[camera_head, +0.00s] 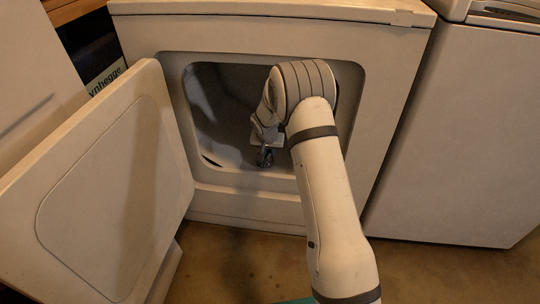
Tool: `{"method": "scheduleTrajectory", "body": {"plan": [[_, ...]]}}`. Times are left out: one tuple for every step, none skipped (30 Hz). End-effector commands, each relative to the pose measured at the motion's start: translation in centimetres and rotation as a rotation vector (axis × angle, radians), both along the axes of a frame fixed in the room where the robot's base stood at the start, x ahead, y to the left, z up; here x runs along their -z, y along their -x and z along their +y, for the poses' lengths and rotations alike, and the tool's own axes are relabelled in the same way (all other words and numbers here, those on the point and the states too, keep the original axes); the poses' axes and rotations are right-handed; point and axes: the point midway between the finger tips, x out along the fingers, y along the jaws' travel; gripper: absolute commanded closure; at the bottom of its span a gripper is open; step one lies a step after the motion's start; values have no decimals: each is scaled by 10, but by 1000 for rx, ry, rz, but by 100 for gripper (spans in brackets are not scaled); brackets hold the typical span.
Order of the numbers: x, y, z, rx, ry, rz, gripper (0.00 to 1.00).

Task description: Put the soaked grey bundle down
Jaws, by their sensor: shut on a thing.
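My gripper (265,155) is inside the opening of a white front-loading dryer (400,80), low in the drum and near its front lip. The gripper is shut on the grey bundle. The bundle is hardly distinguishable: only a small dark patch shows at the fingertips, and I cannot tell cloth from finger there. My wrist and forearm hide the right part of the opening. Whether the bundle touches the drum floor cannot be told.
The dryer door (110,190) stands open to the left, hinged beside the opening. The opening's rim (240,190) runs close below the gripper. Another white machine (460,130) stands at the right. Brown floor (240,260) lies in front.

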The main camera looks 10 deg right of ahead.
Motion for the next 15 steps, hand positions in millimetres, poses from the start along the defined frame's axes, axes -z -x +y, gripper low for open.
{"method": "scheduleTrajectory", "body": {"plan": [[8,-1,0,0,0,-3,100],[8,-1,0,0,0,-3,100],[8,-1,0,0,0,-4,100],[8,-1,0,-1,0,-5,100],[7,-1,0,-1,0,-5,100],[7,-1,-1,-1,0,-5,100],[7,-1,-1,0,0,-4,100],[7,-1,-1,0,0,-4,100],[7,-1,-1,1,0,-4,100],[7,-1,-1,1,0,-4,100],[8,-1,-1,1,0,-4,100],[9,-1,-1,0,0,-4,100],[10,-1,-1,0,0,-4,100],[11,-1,-1,0,1,-2,78],[11,-1,-1,0,1,-2,74]]}}
